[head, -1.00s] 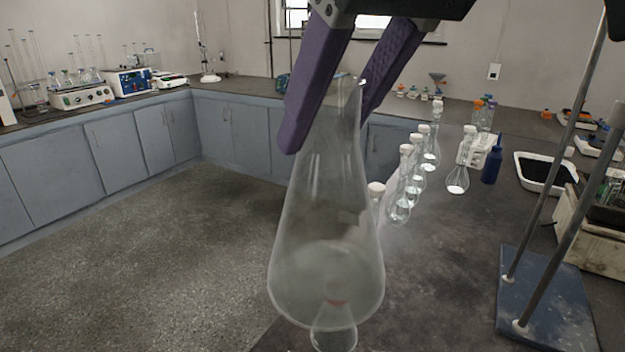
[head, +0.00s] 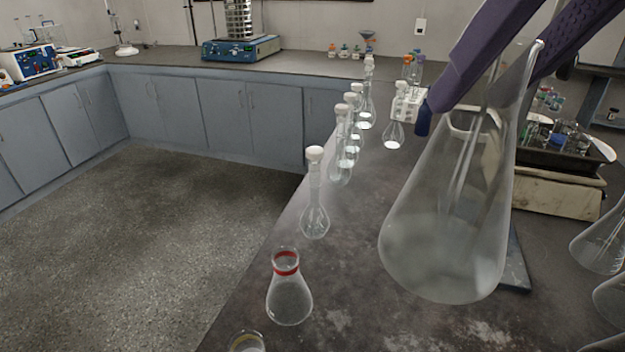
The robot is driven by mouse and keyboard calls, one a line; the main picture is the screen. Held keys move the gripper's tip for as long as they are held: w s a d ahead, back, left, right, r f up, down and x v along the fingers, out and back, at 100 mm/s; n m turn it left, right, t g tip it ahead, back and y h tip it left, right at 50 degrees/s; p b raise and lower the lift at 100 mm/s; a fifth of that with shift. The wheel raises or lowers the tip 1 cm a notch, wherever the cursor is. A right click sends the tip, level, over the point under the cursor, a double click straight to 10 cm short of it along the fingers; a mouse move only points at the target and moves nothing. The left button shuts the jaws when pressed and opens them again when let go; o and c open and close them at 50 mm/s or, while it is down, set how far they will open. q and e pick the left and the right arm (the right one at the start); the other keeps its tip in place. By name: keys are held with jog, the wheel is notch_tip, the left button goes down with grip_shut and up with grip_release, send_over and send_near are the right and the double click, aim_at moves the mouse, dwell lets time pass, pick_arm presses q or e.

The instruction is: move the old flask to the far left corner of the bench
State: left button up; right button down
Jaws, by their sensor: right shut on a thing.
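A large, cloudy conical flask (head: 445,240), which I take to be the old flask, hangs upright in my right gripper (head: 488,88). The purple fingers are shut on its neck, one on each side. The flask looks held above the dark bench (head: 350,270), and its base shows no clear contact with the top. My left gripper is not in view.
A small red-banded flask (head: 289,295) stands near the bench's left edge. A row of stoppered volumetric flasks (head: 315,205) runs back along that edge. A sieve shaker (head: 240,47) stands on the back counter. More glassware (head: 602,240) stands at the right.

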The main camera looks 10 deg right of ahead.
aim_at(483, 175)
jog(key=shift+s+d+f, duration=0.1)
jog(key=shift+f, duration=0.25)
notch_tip(483, 175, down, 2)
jog(key=shift+f+n+y+b, duration=0.1)
jog(key=shift+n+y+b, duration=0.3)
jog(key=shift+n+b, duration=0.45)
jog(key=d+f+n+b, duration=0.1)
jog(key=f, duration=0.1)
jog(key=w+d+f+n+y+b, duration=0.1)
jog(key=f+b, duration=0.1)
jog(key=d+f+n+y+b, duration=0.1)
jog(key=f+n, duration=0.1)
jog(key=shift+w+d+g+b, duration=0.3)
jog(key=shift+w+g+b, duration=0.1)
jog(key=shift+w+d+f+n+y, duration=0.15)
jog(key=shift+d+f+n+y, duration=0.1)
jog(key=shift+d+f+y, duration=0.15)
notch_tip(483, 175, down, 20)
jog(key=b, duration=0.4)
jog(key=shift+r, duration=0.25)
jog(key=shift+d, duration=0.1)
